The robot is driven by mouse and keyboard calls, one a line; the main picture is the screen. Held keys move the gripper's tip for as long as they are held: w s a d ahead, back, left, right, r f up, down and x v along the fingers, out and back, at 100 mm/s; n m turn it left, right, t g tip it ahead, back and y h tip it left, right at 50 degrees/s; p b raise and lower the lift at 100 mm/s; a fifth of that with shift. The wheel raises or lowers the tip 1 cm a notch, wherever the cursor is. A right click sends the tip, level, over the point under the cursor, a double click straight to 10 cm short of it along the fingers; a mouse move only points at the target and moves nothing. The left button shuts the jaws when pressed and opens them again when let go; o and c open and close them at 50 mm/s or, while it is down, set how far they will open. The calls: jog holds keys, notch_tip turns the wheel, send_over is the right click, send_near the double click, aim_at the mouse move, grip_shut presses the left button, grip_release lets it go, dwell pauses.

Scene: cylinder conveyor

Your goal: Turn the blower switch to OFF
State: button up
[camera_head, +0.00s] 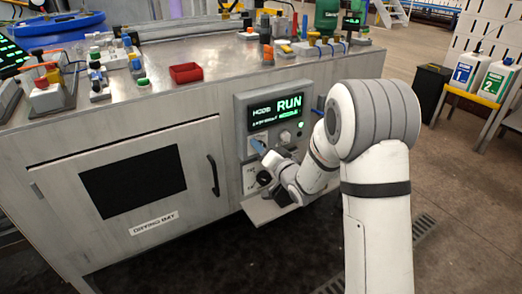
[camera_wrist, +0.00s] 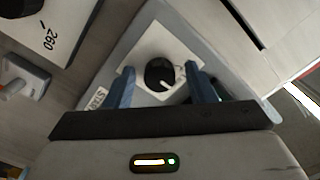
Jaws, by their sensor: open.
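A black rotary knob (camera_wrist: 160,73) with a white pointer line sits on a white square plate in the wrist view. Its line points to the lower right of the picture. My gripper (camera_wrist: 160,68) is open, with one blue finger on each side of the knob. A gap shows between the knob and each finger. In the head view my gripper (camera_head: 260,149) is at the left part of the control panel (camera_head: 242,112) and hides the knob behind it. No blower label is readable. The panel's display (camera_head: 278,107) shows RUN in green.
Another black knob (camera_head: 264,178) sits lower on the panel, and a grey knob (camera_head: 285,137) is to the right. A ledge (camera_head: 262,211) juts out below the panel. A drying bay door handle (camera_head: 213,175) is left.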

jog(key=shift+c, duration=0.2)
jog(key=c, duration=0.9)
jog(key=shift+a, duration=0.25)
jog(key=shift+d, duration=0.15)
jog(key=shift+c, duration=0.2)
